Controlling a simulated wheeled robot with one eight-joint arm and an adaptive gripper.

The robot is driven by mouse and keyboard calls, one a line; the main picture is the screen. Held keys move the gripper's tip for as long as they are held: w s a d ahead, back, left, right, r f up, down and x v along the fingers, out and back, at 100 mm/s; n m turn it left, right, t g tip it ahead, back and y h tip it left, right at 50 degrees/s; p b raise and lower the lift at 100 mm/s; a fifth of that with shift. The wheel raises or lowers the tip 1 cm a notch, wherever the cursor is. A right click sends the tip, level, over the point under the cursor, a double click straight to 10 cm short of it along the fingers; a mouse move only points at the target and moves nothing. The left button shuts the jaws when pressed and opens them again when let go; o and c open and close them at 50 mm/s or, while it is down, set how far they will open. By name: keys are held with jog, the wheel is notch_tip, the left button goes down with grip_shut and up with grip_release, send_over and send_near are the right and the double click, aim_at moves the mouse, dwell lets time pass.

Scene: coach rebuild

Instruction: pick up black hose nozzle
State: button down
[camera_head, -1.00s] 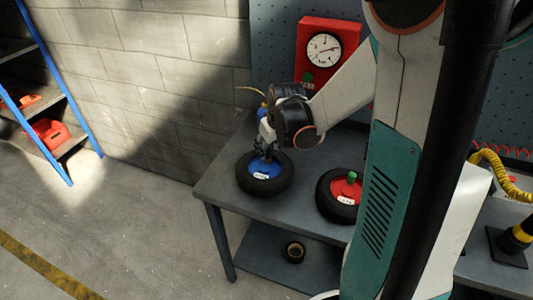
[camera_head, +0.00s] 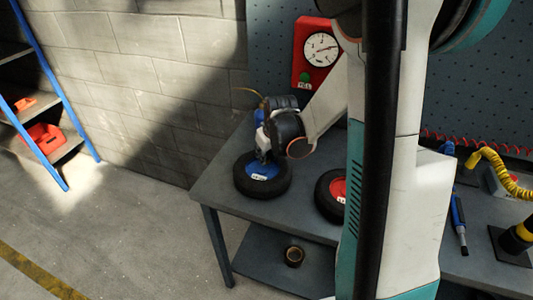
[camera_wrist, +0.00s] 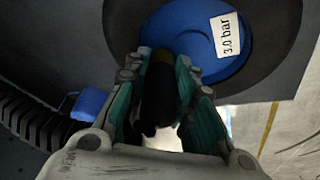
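The black nozzle (camera_wrist: 158,88) is a dark, narrow cylinder between the teal-padded fingers of my gripper (camera_wrist: 163,62) in the wrist view. The fingertips sit close against both its sides, and the gripper appears shut on it. Behind it is the blue hub (camera_wrist: 178,22) of a tyre with a "3.0 bar" label. In the head view my gripper (camera_head: 263,142) points down just above the blue-hubbed tyre (camera_head: 247,183). The nozzle cannot be made out there.
The tyre lies on a grey workbench (camera_head: 221,199), near its left end. A red-hubbed tyre (camera_head: 326,201) is to its right, partly behind my arm. A red gauge box (camera_head: 308,68) is on the wall behind. A dark ring (camera_head: 294,255) lies on the lower shelf.

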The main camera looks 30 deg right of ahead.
jog(key=shift+r, duration=0.15)
notch_tip(320, 180, up, 24)
jog(key=p, duration=0.9)
jog(key=shift+r, duration=0.2)
dwell(0.3)
